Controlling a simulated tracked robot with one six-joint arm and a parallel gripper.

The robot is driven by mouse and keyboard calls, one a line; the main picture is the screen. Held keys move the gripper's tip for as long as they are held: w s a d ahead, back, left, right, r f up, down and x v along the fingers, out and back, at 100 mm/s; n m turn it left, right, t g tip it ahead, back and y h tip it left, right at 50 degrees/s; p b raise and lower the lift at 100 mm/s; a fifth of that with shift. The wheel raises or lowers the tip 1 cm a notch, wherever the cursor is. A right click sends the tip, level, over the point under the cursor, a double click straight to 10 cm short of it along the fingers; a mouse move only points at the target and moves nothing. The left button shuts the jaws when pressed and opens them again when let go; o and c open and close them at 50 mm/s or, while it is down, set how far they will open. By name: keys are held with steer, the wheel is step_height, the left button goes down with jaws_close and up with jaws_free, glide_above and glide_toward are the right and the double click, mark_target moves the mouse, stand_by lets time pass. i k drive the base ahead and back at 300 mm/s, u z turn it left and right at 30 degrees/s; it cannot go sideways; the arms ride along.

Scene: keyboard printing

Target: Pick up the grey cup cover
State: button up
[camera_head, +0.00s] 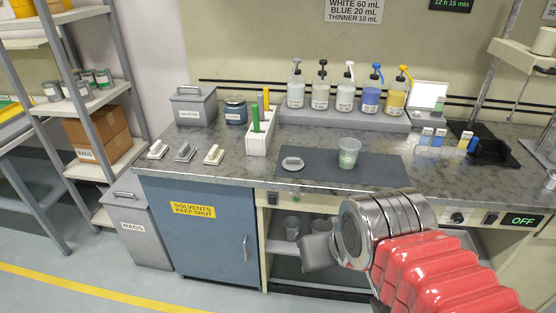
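The grey cup cover (292,165) is a small round light-grey disc with a dark handle on top. It lies flat near the left end of the dark mat (320,174) on the bench. A translucent greenish cup (349,154) with a label stands upright on the mat, to the right of the cover and apart from it. My gripper (318,252) is low in front of the bench, below the cover in the picture and well apart from it. It is seen from behind and partly hidden by my wrist, so its finger opening does not show.
Several pump bottles (348,87) stand on a raised grey shelf behind the mat. A white rack (258,140) with green and yellow rollers is to the left. Three scrapers (184,152) lie near the front left edge. Small bottles (438,139) stand at right.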

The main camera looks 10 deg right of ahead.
mark_target(293, 163)
steer(key=u, duration=0.45)
steer(key=i, duration=1.3)
steer(key=u, duration=0.05)
